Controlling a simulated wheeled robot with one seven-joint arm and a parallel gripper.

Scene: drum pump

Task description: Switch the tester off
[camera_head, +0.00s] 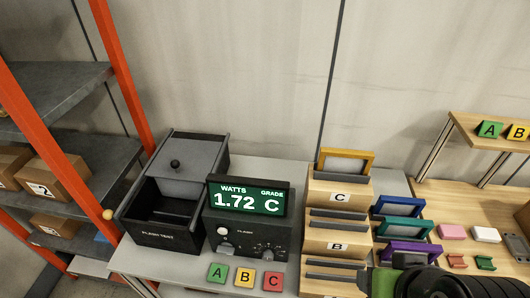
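The tester (250,234) is a black box on the grey bench, with a lit screen (246,198) on top reading WATTS 1.72, GRADE C. Its front has a pale round knob or button (222,231) at the left and small dark controls (264,249) at the lower right; their settings are too small to read. A dark box marked FLASH TEST (163,237) stands at its left, with its lid slid back and its compartment showing. A dark ridged part of my arm, perhaps my gripper, shows at the lower right edge, right of the tester. No fingertips can be made out clearly.
Green A (217,273), yellow B (245,277) and red C (273,281) tiles lie before the tester. Wooden stepped trays (335,241) and coloured frames (405,228) stand right of it. An orange-posted shelf (122,75) with cartons is at left; a wooden stand (490,135) is at right.

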